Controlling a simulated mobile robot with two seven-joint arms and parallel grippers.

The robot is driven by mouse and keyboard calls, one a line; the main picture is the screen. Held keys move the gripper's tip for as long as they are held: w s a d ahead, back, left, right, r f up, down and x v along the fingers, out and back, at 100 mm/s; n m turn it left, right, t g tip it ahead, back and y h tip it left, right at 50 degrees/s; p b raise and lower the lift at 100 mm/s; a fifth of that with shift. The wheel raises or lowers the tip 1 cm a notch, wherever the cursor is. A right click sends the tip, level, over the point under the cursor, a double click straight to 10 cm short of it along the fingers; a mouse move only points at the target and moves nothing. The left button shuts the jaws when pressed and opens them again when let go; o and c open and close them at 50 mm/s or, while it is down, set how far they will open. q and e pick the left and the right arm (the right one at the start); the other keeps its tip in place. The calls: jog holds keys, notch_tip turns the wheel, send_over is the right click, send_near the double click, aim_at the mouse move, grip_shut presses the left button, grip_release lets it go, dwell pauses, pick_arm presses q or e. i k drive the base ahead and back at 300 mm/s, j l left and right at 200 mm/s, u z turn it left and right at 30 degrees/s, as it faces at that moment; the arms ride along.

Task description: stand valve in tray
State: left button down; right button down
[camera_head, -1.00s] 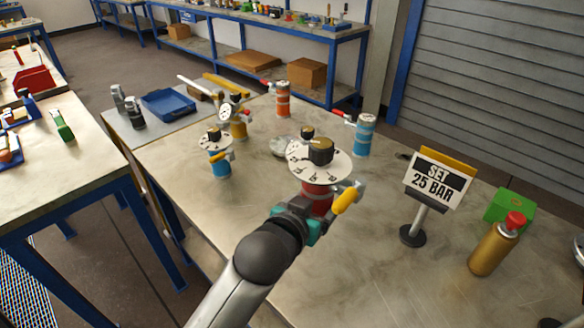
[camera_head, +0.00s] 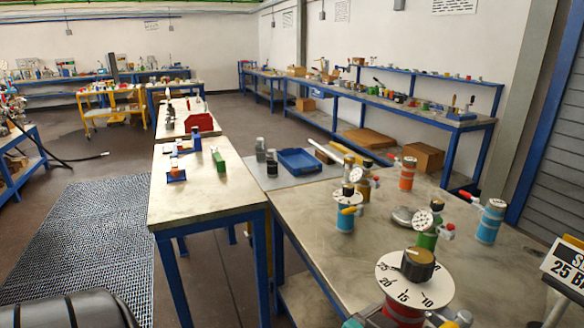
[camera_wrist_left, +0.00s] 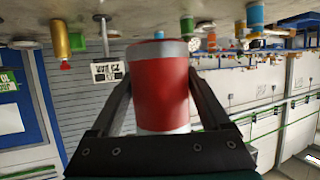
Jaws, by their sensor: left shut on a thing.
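My left gripper (camera_wrist_left: 160,100) is shut around the red valve body (camera_wrist_left: 162,85), with one finger on each side. In the head view, the red valve (camera_head: 403,312) is at the bottom edge, with its white numbered dial (camera_head: 385,276) and black knob on top. It looks upright there; its lower end is cut off. Only a bit of the left gripper (camera_head: 372,318) shows there. The blue tray (camera_head: 312,170) lies on the grey surface beyond the near table. Its visible inside looks empty. My right gripper is not in view.
Blue (camera_head: 345,222), green (camera_head: 428,239), orange (camera_head: 407,178) and light-blue (camera_head: 490,224) valves stand on the near table (camera_head: 315,220). Two grey-and-black pieces (camera_head: 271,165) stand left of the tray. A sign (camera_head: 567,262) is at the right edge. A second table (camera_head: 195,205) stands left.

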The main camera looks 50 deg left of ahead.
aim_at(298, 159)
jog(key=k+u, duration=0.15)
jog(key=u, duration=0.75)
jog(key=j+u, duration=0.15)
jog(key=u, duration=2.5)
jog(key=i+l, duration=0.2)
jog(key=i, duration=0.3)
jog(key=i+l+u, duration=0.15)
jog(key=i, duration=0.4)
jog(key=i+z, duration=0.4)
jog(key=i, duration=0.9)
jog(key=i+z, duration=0.4)
jog(key=i, duration=0.15)
jog(key=i+j+z, duration=0.1)
jog(key=i+z, duration=0.25)
jog(key=i, duration=0.25)
jog(key=i+z, duration=0.2)
jog(key=i, duration=2)
